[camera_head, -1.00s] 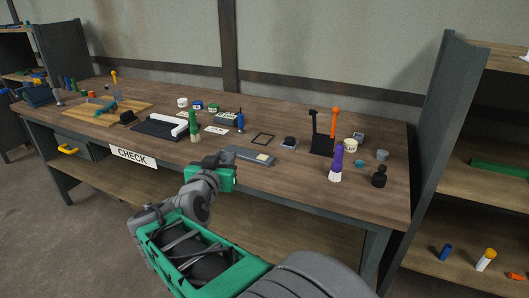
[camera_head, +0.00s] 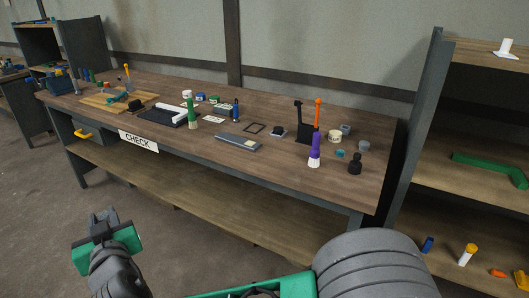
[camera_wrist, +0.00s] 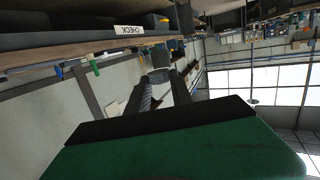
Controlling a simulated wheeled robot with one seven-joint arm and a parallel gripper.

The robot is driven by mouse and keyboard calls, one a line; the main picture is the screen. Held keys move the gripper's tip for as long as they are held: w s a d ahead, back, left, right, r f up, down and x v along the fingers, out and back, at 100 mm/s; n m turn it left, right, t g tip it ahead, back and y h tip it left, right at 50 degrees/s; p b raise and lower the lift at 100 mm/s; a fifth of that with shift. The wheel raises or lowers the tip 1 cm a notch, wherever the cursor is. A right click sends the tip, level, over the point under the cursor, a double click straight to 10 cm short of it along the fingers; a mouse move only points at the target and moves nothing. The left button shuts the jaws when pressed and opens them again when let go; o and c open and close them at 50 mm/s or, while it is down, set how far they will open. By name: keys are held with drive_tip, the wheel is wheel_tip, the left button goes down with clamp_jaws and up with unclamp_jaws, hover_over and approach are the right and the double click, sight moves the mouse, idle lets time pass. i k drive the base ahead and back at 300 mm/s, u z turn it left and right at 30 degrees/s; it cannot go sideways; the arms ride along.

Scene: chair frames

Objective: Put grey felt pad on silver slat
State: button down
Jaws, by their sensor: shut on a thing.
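My gripper (camera_head: 103,222) is at the lower left of the head view, in front of the bench and apart from it. In the wrist view my gripper (camera_wrist: 160,84) has its two dark fingers closed on a small grey piece (camera_wrist: 158,75), which looks like the grey felt pad. The head view does not show the pad clearly. The silver slat (camera_head: 228,139) lies flat on the bench near its front edge. A pale cream square (camera_head: 249,144) is on the slat's right part.
Shelves (camera_head: 465,120) stand at right. Floor in front is open.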

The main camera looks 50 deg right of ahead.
sight(250, 143)
drive_tip(key=u, duration=0.15)
drive_tip(key=i, duration=0.95)
drive_tip(key=z, duration=0.1)
